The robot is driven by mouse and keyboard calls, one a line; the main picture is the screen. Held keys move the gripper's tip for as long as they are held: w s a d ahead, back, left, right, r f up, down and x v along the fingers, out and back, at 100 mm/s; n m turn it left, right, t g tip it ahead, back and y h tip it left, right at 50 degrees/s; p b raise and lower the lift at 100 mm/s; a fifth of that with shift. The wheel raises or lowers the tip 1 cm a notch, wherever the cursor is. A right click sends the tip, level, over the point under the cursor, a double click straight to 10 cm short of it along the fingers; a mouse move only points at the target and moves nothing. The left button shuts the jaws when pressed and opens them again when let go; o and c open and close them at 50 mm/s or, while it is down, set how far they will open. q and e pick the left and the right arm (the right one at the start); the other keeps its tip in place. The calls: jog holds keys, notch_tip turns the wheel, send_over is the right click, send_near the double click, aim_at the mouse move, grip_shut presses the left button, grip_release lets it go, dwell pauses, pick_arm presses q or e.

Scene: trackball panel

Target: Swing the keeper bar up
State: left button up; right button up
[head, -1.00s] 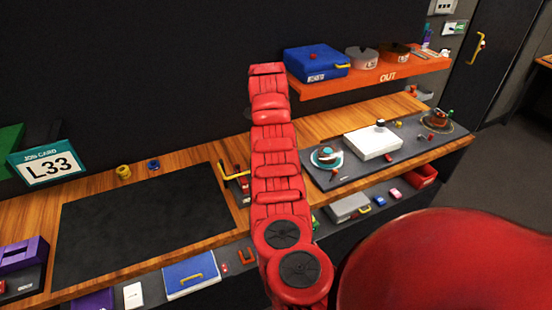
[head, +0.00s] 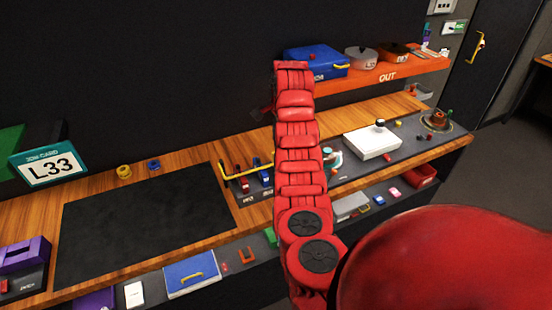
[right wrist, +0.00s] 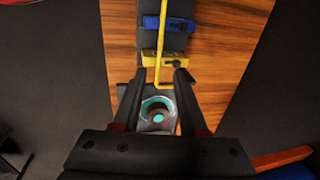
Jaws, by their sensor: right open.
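The keeper bar (head: 245,173) is a thin yellow bent rod lying low across the small switch panel on the bench, left of my right arm. In the right wrist view the bar (right wrist: 160,30) runs up the picture, and its lower bent end shows between the open fingers. A red switch (head: 243,184) and a blue switch (head: 264,177) stand by it; the blue one (right wrist: 170,24) and a yellow one (right wrist: 165,57) show in the wrist view. My right gripper (right wrist: 160,78) is open and empty; my arm mostly hides it in the head view. My left gripper is out of view.
A teal-rimmed round socket (right wrist: 157,113) lies below the fingertips in the wrist view. A white box (head: 372,143) stands right of my arm, under the orange shelf (head: 390,75). The black mat (head: 140,225) on the left is clear.

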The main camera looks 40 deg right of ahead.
jog(key=shift+w+d+f+p, duration=0.1)
jog(key=shift+w+f+p, duration=0.2)
jog(key=shift+f, duration=1.35)
jog(key=shift+w+d+f+p, duration=0.1)
jog(key=shift+w+f+p, duration=0.25)
jog(key=shift+f, duration=1.3)
jog(key=shift+w+f+p, duration=0.25)
jog(key=shift+w+f, duration=0.05)
jog(key=shift+f, duration=1.35)
grip_shut()
